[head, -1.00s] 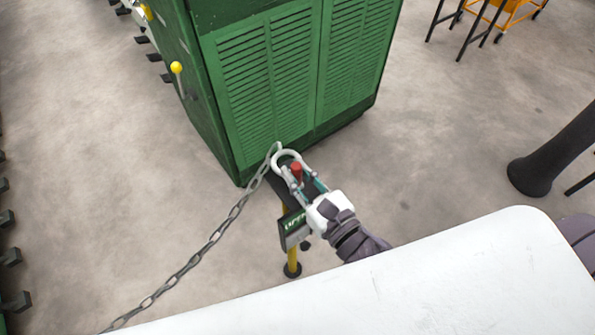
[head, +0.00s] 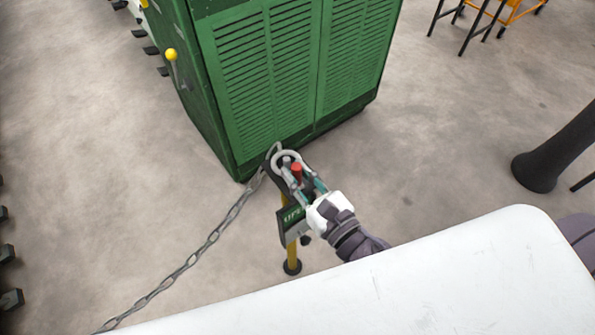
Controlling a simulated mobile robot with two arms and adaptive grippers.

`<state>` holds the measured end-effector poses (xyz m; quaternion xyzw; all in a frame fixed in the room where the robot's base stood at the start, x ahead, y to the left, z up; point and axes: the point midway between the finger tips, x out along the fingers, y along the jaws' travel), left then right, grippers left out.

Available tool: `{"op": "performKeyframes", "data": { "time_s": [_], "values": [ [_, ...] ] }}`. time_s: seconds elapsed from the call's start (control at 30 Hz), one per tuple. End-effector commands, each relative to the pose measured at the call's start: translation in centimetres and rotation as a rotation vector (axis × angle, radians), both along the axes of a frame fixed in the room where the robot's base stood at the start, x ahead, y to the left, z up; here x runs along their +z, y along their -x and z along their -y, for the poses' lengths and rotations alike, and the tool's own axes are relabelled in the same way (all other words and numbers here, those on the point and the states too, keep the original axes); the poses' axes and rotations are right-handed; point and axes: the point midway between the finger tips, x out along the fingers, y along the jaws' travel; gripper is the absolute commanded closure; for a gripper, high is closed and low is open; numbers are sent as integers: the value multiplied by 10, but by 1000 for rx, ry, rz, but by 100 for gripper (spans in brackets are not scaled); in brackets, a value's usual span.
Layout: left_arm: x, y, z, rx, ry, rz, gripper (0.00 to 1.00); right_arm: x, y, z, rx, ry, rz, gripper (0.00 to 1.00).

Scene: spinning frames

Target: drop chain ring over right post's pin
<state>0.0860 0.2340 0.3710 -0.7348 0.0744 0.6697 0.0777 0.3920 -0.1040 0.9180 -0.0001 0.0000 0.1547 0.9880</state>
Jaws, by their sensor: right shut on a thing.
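The pale metal ring (head: 285,151) is at the upper end of the grey chain (head: 214,236), over the top of the right post (head: 292,250). The post is yellow with a dark round foot and carries a green sign (head: 292,220). A small grey pin top (head: 286,161) seems to show inside the ring; I cannot tell how far down the ring sits. My right gripper (head: 292,179) is shut on the ring from the lower right, with a red piece (head: 296,169) between its fingers. My left gripper is not in view.
A large green louvred cabinet (head: 300,80) stands just behind the post. A white surface (head: 400,290) fills the lower foreground. A dark column (head: 552,157) stands at the right. The concrete floor left of the chain is mostly clear.

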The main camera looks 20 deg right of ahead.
Motion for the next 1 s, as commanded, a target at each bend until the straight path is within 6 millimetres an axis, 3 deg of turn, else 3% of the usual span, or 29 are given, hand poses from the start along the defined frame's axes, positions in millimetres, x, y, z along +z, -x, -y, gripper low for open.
{"op": "performKeyframes", "data": {
  "time_s": [0.97, 1.0],
  "values": [
    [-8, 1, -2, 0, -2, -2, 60, -10, 0, 0, 0, -1, 0, 100],
    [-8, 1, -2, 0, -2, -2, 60, -10, 0, 0, 0, -1, 0, 78]
  ]
}}
